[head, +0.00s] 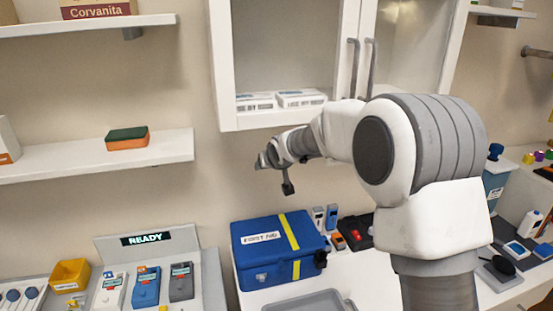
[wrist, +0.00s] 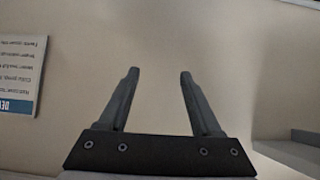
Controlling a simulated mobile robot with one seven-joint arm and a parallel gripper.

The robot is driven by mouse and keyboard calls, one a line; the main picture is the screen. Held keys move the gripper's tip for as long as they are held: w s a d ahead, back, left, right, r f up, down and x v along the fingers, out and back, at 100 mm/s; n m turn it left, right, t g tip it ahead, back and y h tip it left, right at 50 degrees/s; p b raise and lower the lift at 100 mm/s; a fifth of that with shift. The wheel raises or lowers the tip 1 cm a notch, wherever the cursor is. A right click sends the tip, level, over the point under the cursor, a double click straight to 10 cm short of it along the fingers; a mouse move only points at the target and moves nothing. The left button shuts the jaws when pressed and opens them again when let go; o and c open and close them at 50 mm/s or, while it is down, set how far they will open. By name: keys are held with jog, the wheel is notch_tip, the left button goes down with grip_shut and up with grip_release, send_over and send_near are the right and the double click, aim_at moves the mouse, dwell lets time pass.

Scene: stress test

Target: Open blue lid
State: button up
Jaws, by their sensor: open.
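A blue first aid box (head: 280,270) with a yellow stripe stands on the white counter in the head view. Its blue lid (head: 272,236) is closed and carries a white label with dark lettering. A latch shows on its front face. My gripper (head: 287,188) hangs above and behind the lid, apart from it. In the wrist view my gripper (wrist: 158,75) is open, with nothing between its two fingers. The wrist view faces a plain wall, and the box does not show there.
A grey tray (head: 310,301) lies in front of the box. Small devices (head: 325,217) stand close to its right. A wall cabinet (head: 300,60) hangs above, and a charging station (head: 150,270) stands at the left. A wall sign (wrist: 20,75) shows in the wrist view.

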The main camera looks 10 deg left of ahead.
jog(key=b+v, duration=0.1)
jog(key=v, duration=1.5)
